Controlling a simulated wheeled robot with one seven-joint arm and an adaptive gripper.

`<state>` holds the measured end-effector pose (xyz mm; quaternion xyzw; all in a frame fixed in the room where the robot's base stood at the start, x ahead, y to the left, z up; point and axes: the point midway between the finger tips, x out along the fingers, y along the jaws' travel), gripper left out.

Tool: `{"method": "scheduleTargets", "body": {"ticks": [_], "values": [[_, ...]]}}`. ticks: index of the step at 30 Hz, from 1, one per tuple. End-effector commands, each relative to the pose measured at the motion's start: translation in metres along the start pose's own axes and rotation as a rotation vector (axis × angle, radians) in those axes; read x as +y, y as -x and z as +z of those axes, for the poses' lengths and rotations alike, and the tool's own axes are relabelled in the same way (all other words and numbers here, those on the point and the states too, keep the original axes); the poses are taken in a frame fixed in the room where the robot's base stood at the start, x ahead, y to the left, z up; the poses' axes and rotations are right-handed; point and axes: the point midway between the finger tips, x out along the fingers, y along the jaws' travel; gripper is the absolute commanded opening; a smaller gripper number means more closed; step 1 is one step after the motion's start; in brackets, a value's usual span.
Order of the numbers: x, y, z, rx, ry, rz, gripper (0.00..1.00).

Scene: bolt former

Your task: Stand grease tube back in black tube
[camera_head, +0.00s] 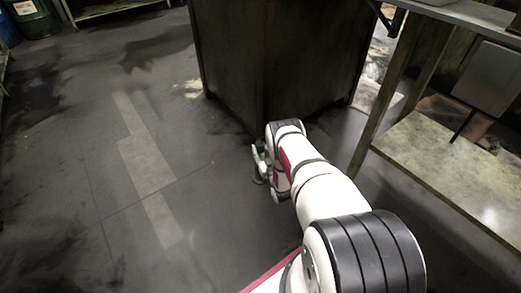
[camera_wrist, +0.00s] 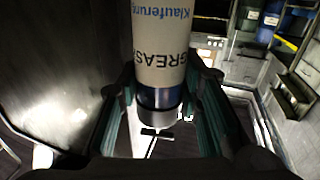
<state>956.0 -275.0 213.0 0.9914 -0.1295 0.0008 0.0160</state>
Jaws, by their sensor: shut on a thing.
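The grease tube (camera_wrist: 160,50) shows large in the wrist view, with a cream body, blue and dark lettering, a dark blue band and a pale metal end. It runs out of the top of that view. My gripper (camera_wrist: 158,108) is shut on it, with a finger on each side near the banded end. In the head view my gripper (camera_head: 258,165) is small and low, beside the foot of a dark cabinet, partly hidden by my arm. I cannot make out the black tube in either view.
The dark cabinet (camera_head: 270,60) stands right behind my gripper. A workbench with a lower shelf (camera_head: 440,175) is at the right. The floor (camera_head: 140,190) at the left is open. Drums (camera_head: 35,18) stand at the far left.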

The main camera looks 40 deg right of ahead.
Motion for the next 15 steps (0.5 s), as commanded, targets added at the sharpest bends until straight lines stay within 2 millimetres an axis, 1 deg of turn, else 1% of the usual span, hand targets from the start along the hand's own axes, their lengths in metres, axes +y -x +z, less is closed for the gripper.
{"method": "scheduleTargets", "body": {"ticks": [8,15], "values": [[0.0001,-0.0007,0.0048,0.003,0.000,0.000,0.00],[0.0000,-0.0007,0.0052,0.003,0.000,0.000,0.00]]}}
